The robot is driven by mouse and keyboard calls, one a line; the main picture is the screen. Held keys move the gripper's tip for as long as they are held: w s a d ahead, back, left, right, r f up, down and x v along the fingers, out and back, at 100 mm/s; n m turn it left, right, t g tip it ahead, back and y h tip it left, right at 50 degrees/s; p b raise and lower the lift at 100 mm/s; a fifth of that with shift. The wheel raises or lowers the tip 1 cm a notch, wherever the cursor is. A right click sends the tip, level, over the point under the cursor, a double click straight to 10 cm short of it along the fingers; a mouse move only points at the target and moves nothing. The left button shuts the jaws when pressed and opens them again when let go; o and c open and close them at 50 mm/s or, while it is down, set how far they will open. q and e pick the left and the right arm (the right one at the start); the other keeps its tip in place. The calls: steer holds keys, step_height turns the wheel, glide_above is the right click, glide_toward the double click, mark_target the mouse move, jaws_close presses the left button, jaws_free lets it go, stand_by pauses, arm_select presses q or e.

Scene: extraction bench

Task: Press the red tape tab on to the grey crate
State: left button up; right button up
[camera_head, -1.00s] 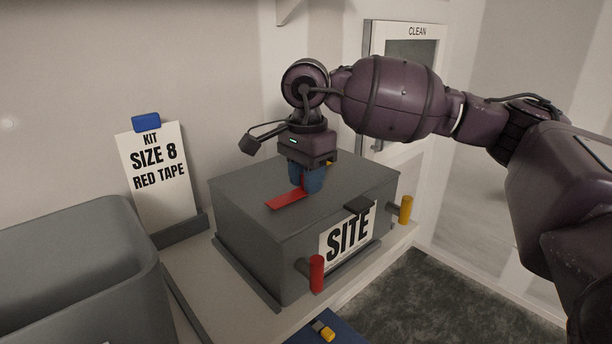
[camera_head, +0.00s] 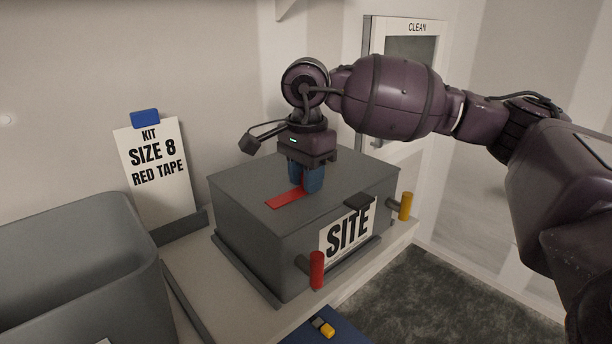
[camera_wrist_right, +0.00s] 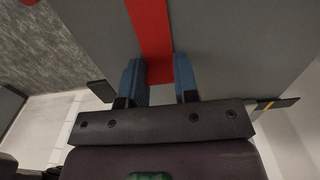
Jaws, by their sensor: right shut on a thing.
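The grey crate (camera_head: 350,182) stands closed on the bench, with a SITE label on its front. The red tape tab (camera_head: 283,200) lies along the crate's top, at least its left part flat against it. My right gripper (camera_head: 306,188) points down at the lid, its blue fingers at the tape's right end. In the right wrist view the tape (camera_wrist_right: 151,30) runs in between the two fingers (camera_wrist_right: 159,82), and the gripper is shut on that end. The contact under the fingers is hidden. My left gripper is not in view.
A red peg (camera_head: 317,270) and a yellow peg (camera_head: 405,206) stick out at the crate's front. A grey bin (camera_head: 75,230) stands at the left. A card reading KIT SIZE 8 RED TAPE (camera_head: 157,170) leans behind. A blue thing with a yellow part (camera_head: 322,327) lies below the bench front.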

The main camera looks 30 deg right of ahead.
steer(key=o, duration=0.9)
steer(key=shift+c, duration=0.2)
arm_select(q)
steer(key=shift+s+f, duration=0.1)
arm_select(e)
steer(key=shift+o, duration=0.4)
step_height(320, 180, up, 4)
steer(key=shift+r, duration=0.15)
step_height(320, 180, up, 5)
steer(key=shift+r+p, duration=0.15)
steer(key=shift+p, duration=0.25)
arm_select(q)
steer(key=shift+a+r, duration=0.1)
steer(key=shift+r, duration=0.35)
arm_select(e)
steer(key=shift+r, duration=0.6)
